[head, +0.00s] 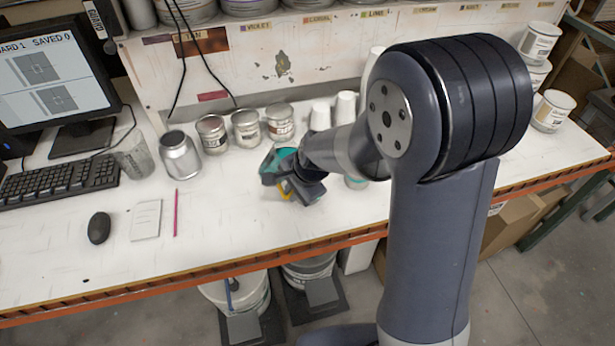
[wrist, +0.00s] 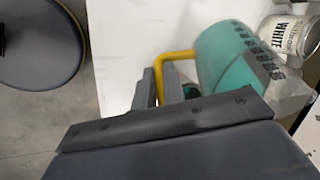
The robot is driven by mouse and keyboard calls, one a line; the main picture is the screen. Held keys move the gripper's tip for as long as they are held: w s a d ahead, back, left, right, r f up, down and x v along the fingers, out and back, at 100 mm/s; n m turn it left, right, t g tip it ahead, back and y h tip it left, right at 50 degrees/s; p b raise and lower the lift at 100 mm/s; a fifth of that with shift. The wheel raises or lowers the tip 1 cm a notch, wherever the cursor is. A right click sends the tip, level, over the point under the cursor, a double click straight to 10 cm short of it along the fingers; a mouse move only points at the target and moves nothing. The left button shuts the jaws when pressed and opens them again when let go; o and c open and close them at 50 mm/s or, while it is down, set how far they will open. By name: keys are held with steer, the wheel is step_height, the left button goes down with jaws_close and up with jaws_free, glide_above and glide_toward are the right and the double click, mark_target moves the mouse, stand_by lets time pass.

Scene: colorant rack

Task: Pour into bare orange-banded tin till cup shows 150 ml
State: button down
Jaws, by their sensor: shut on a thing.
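My gripper (wrist: 155,88) is shut on the yellow handle (wrist: 173,58) of a teal measuring cup (wrist: 228,58). The cup looks tilted in the wrist view, with dark scale marks along its side; they are too blurred to read. A pale translucent shape adjoins its right side. In the head view the cup (head: 277,160) is just above the bench, partly hidden by my gripper (head: 300,190). I cannot make out an orange-banded tin in either view; my arm hides part of the bench. The liquid level is not visible.
Several labelled tins (head: 246,127) stand behind the cup, with white paper cups (head: 320,115) to their right. A tin marked WHITE (wrist: 285,38) shows beyond the cup. A silver container (head: 180,155) and clear beaker (head: 134,157) stand left.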

steer(key=shift+f+y, duration=0.25)
steer(key=shift+y, duration=0.15)
stand_by(0.9)
steer(key=shift+a+f+y+b, duration=0.2)
steer(key=shift+f+y+b, duration=0.45)
steer(key=shift+b, duration=2.5)
stand_by(0.5)
steer(key=shift+a+r+y+b, duration=0.1)
steer(key=shift+r+y+b, duration=0.5)
steer(key=shift+b, duration=1.05)
stand_by(1.4)
